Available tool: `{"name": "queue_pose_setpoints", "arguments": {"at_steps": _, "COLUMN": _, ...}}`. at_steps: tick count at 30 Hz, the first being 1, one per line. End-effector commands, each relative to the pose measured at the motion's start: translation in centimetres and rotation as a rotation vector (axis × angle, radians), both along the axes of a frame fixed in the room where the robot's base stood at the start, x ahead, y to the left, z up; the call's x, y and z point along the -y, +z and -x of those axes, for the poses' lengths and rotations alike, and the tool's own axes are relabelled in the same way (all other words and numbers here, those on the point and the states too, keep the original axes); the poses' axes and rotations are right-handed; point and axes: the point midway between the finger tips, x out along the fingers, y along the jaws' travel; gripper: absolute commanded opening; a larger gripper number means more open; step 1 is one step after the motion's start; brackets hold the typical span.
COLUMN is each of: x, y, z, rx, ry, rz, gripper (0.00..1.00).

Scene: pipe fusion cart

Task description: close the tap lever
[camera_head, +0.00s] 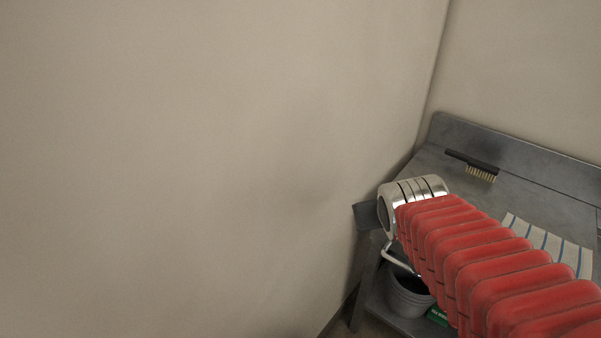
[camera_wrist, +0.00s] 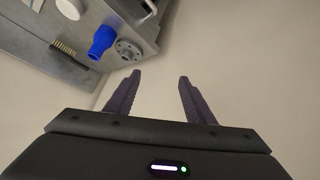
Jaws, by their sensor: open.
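My gripper (camera_wrist: 160,78) is open in the wrist view, with its two dark fingers apart and nothing between them. A bright blue piece (camera_wrist: 102,42), perhaps the tap lever, shows beyond the left finger, clear of it. Beside it is a round grey flange (camera_wrist: 128,50) with holes. I cannot tell how the blue piece joins the flange or how far it is turned. In the head view my red-sleeved arm covers part of the bench, and no tap lever can be made out there.
A grey metal bench (camera_head: 425,165) stands in the corner against beige walls. A black-handled brush (camera_head: 472,163) and a striped cloth (camera_head: 548,245) lie on it. A grey bucket (camera_head: 408,297) is below. A white round thing (camera_wrist: 69,9) is near the blue piece. The left is bare wall.

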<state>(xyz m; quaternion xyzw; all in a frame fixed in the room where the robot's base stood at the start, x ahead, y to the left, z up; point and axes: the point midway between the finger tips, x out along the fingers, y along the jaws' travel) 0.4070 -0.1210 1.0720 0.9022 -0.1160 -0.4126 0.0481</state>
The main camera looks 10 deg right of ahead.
Motion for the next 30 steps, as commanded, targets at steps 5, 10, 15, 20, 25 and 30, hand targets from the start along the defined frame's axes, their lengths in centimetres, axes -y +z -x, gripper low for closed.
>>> {"name": "queue_pose_setpoints", "arguments": {"at_steps": 5, "x": -4.5, "y": 0.7, "z": 3.2, "rx": -0.064, "ry": 0.041, "rz": -0.067, "gripper": 0.49}}
{"name": "queue_pose_setpoints", "arguments": {"at_steps": 10, "x": -8.5, "y": 1.1, "z": 6.8, "rx": -0.136, "ry": 0.090, "rz": -0.137, "gripper": 0.49}}
{"name": "queue_pose_setpoints", "arguments": {"at_steps": 15, "x": -11.3, "y": 1.2, "z": 9.8, "rx": -0.198, "ry": 0.136, "rz": -0.187, "gripper": 0.49}}
{"name": "queue_pose_setpoints", "arguments": {"at_steps": 20, "x": -12.1, "y": 1.2, "z": 10.9, "rx": -0.221, "ry": 0.152, "rz": -0.203, "gripper": 0.49}}
{"name": "queue_pose_setpoints", "arguments": {"at_steps": 25, "x": -12.1, "y": 1.2, "z": 10.9, "rx": -0.222, "ry": 0.150, "rz": -0.203, "gripper": 0.49}}
{"name": "queue_pose_setpoints", "arguments": {"at_steps": 30, "x": -12.1, "y": 1.2, "z": 10.8, "rx": -0.221, "ry": 0.151, "rz": -0.203, "gripper": 0.40}}
